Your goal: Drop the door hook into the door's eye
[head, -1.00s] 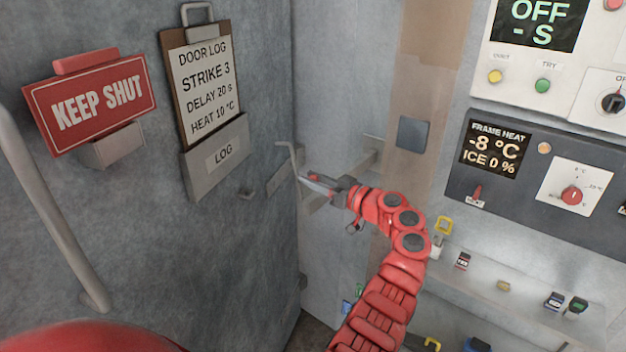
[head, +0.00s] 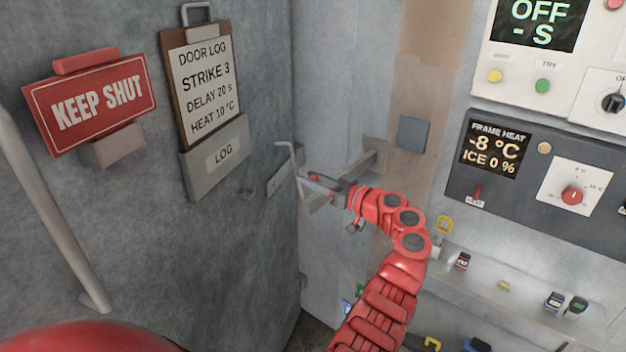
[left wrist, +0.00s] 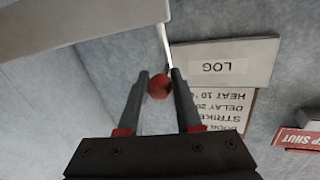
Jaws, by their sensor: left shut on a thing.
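The door hook (head: 293,162) is a thin grey rod with a bent upper end. It stands up from the fingers of my left gripper (head: 311,180), near the door's edge. In the left wrist view the fingers (left wrist: 160,88) are shut on the hook's red grip (left wrist: 160,86), and the pale rod (left wrist: 163,45) runs away from it. The grey door (head: 235,240) fills the left of the head view. The bent tip looks apart from this fitting. My right gripper is not in view.
A clipboard (head: 205,85), a log holder (head: 215,160), a red sign (head: 92,102) and a long handle (head: 50,215) are on the door. Grey brackets (head: 368,155) stick out from the frame beside my gripper. Control panels and a shelf (head: 520,275) are at right.

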